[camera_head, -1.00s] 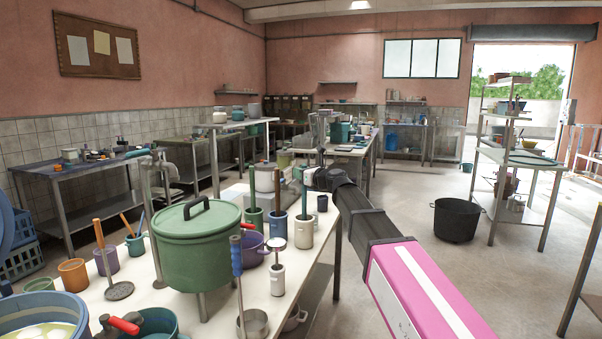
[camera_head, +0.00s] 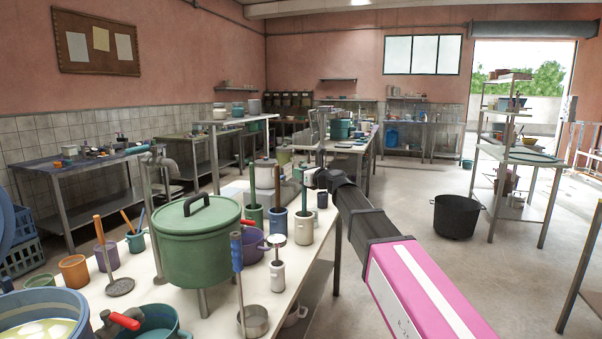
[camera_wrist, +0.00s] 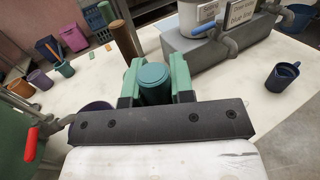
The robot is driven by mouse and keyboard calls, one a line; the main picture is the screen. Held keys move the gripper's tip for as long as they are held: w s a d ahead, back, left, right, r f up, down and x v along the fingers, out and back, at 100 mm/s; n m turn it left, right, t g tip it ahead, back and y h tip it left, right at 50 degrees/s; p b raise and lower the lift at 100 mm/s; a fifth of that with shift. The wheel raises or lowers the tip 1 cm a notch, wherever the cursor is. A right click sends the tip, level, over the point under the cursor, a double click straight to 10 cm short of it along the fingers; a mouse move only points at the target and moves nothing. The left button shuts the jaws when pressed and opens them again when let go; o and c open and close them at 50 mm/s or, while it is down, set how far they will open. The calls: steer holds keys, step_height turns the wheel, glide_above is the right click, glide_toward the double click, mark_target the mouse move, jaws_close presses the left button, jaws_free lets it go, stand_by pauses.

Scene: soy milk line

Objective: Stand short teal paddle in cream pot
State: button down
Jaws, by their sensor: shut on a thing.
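My gripper (camera_head: 301,178) is at the far right part of the near table, above the cream pot (camera_head: 303,231). In the wrist view my gripper (camera_wrist: 155,84) is shut on the short teal paddle (camera_wrist: 154,76), whose round top shows between the green finger pads. In the head view the teal paddle (camera_head: 304,202) hangs upright below the fingers, and its lower end reaches the cream pot's mouth. It looks to be inside the rim, but the depth and the paddle's lower end are hidden. The cream pot is hidden in the wrist view.
A blue pot (camera_head: 278,219) and a green pot (camera_head: 254,213) holding a tall paddle stand left of the cream pot. A dark blue mug (camera_wrist: 283,75) is to the right. A large green lidded pot (camera_head: 200,240) stands nearer. Grey equipment (camera_wrist: 210,45) is behind.

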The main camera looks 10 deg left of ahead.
steer(key=shift+f, duration=0.2)
steer(key=c, duration=0.9)
jaws_free()
steer(key=shift+d, duration=0.1)
steer(key=v, duration=1)
steer(key=shift+s+d, duration=0.2)
steer(key=shift+s, duration=0.1)
steer(key=shift+f, duration=0.2)
